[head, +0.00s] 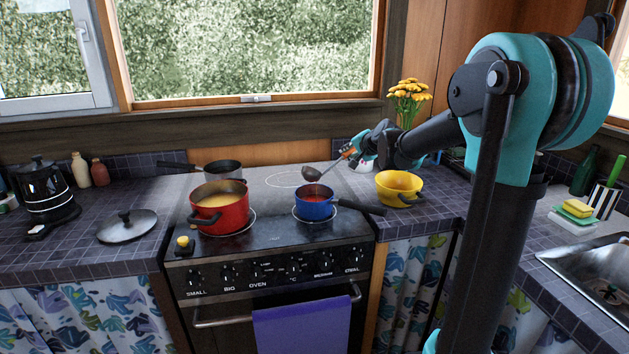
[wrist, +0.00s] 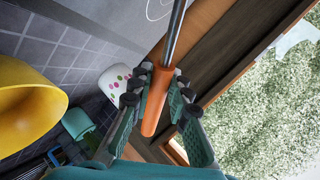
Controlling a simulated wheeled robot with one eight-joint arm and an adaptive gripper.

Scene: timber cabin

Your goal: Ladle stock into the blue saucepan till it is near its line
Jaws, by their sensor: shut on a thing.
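My gripper (head: 358,150) is shut on the orange handle of the ladle (head: 312,174); the wrist view shows the handle (wrist: 155,104) between both fingers. The ladle slants down to the left, its dark bowl just above the blue saucepan (head: 313,210), apart from its rim as far as I can tell. What the bowl holds is hidden. The saucepan stands on the front right of the stove, handle to the right. Some red shows inside it; I cannot make out its line or level. The red pot (head: 217,219), holding yellow stock (head: 216,200), stands to its left.
A yellow bowl (head: 399,190) stands right of the saucepan, near its handle. A grey pan (head: 222,170) sits behind the red pot. A lid (head: 127,226) lies on the left counter. A spotted white cup (wrist: 113,84) and yellow flowers (head: 409,92) stand behind the bowl.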

